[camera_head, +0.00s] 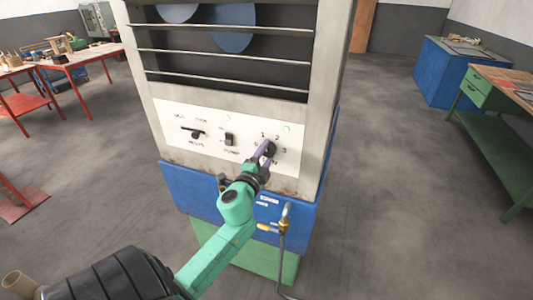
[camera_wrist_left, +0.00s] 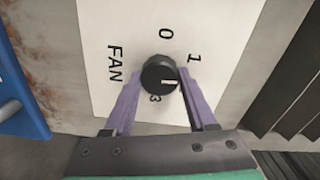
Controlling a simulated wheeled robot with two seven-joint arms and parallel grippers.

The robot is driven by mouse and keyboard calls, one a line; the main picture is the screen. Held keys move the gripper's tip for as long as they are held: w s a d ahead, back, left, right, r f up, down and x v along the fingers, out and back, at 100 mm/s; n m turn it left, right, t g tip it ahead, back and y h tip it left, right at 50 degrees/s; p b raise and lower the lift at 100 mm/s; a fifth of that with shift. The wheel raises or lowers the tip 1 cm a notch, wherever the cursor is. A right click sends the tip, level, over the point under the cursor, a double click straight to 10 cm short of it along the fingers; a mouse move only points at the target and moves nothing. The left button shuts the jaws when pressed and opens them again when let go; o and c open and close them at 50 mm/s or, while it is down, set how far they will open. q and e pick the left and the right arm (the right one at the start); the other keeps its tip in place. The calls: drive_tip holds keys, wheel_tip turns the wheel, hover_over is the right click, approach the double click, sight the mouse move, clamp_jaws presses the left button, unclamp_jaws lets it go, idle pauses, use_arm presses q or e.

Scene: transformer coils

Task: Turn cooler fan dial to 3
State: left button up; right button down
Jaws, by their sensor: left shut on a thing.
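The black fan dial (camera_head: 269,149) is on the white control panel (camera_head: 217,152) of the cooler, at the panel's right end. My left gripper (camera_head: 265,150) reaches it from below. In the left wrist view, the purple fingers of my left gripper (camera_wrist_left: 157,88) are shut on the dial (camera_wrist_left: 160,72), one on each side. The dial's white mark points down and right in that view, between the 1 and the 3, toward the right finger. The labels 0, 1, 3 and FAN show there; the 2 is hidden. My right gripper is not in view.
The panel also has a knob (camera_head: 193,134) at left and a black switch (camera_head: 229,139) in the middle. Slats (camera_head: 225,53) cross the opening above. A pipe with a brass valve (camera_head: 285,222) stands in front of the blue base (camera_head: 184,190). Open floor lies on both sides.

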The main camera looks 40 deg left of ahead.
use_arm(q)
drive_tip(key=m, duration=0.5)
drive_tip(key=shift+m, duration=0.3)
drive_tip(key=m+p, duration=0.1)
drive_tip(key=m, duration=0.3)
drive_tip(key=m+p, duration=0.1)
drive_tip(key=m, duration=0.4)
drive_tip(key=m+p, duration=0.1)
drive_tip(key=m, duration=0.3)
drive_tip(key=shift+f, duration=0.1)
drive_tip(key=shift+m, duration=0.3)
drive_tip(key=o, duration=1.4)
